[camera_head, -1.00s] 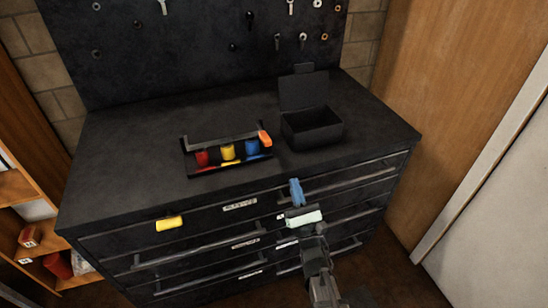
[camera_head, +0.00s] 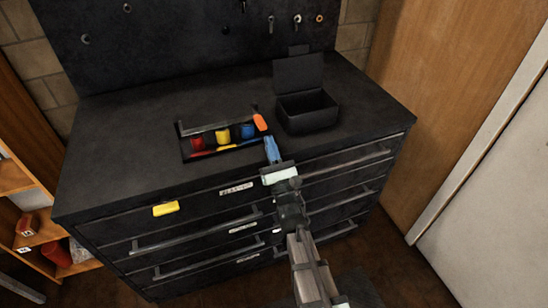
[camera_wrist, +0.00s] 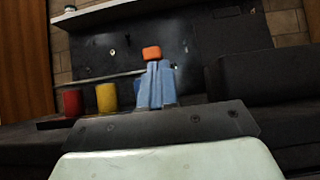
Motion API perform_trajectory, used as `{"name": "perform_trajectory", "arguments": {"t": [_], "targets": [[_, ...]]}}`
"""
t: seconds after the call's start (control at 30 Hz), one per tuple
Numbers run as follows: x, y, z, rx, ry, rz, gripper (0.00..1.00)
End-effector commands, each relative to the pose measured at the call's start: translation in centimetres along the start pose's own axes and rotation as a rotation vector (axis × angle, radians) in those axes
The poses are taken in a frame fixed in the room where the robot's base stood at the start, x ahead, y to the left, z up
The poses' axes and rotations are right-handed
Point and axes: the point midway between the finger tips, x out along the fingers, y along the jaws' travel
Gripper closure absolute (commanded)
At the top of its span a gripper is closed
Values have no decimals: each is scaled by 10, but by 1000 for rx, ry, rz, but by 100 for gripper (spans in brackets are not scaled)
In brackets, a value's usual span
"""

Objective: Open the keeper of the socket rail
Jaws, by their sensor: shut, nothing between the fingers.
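The socket rail (camera_head: 184,153) is a black tray on the bench top holding a red socket (camera_head: 196,141), a yellow socket (camera_head: 223,136) and a blue socket (camera_head: 247,131). A grey keeper bar (camera_head: 205,127) runs along its back side, with an orange tab (camera_head: 260,122) at its right end. My gripper (camera_head: 271,147) has blue fingers, shut and empty, just in front of the rail's right end and short of the orange tab. In the wrist view the fingers (camera_wrist: 156,88) overlap the area below the orange tab (camera_wrist: 152,53), and the blue socket is mostly hidden behind them.
An open black box (camera_head: 308,112) with its lid raised stands right of the rail, close to my gripper. A yellow block (camera_head: 166,208) is at the cabinet's front edge. Drawer handles (camera_head: 350,160) stick out below. The left bench top is clear.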

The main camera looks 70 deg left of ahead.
Motion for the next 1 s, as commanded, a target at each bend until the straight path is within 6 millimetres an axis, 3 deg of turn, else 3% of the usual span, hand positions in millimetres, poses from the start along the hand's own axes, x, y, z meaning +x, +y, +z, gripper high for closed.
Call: {"name": "perform_trajectory", "arguments": {"t": [0.23, 1.0], "targets": [[14, 0, 0, 0, 0, 0, 100], [14, 0, 1, 0, 9, 0, 100]]}}
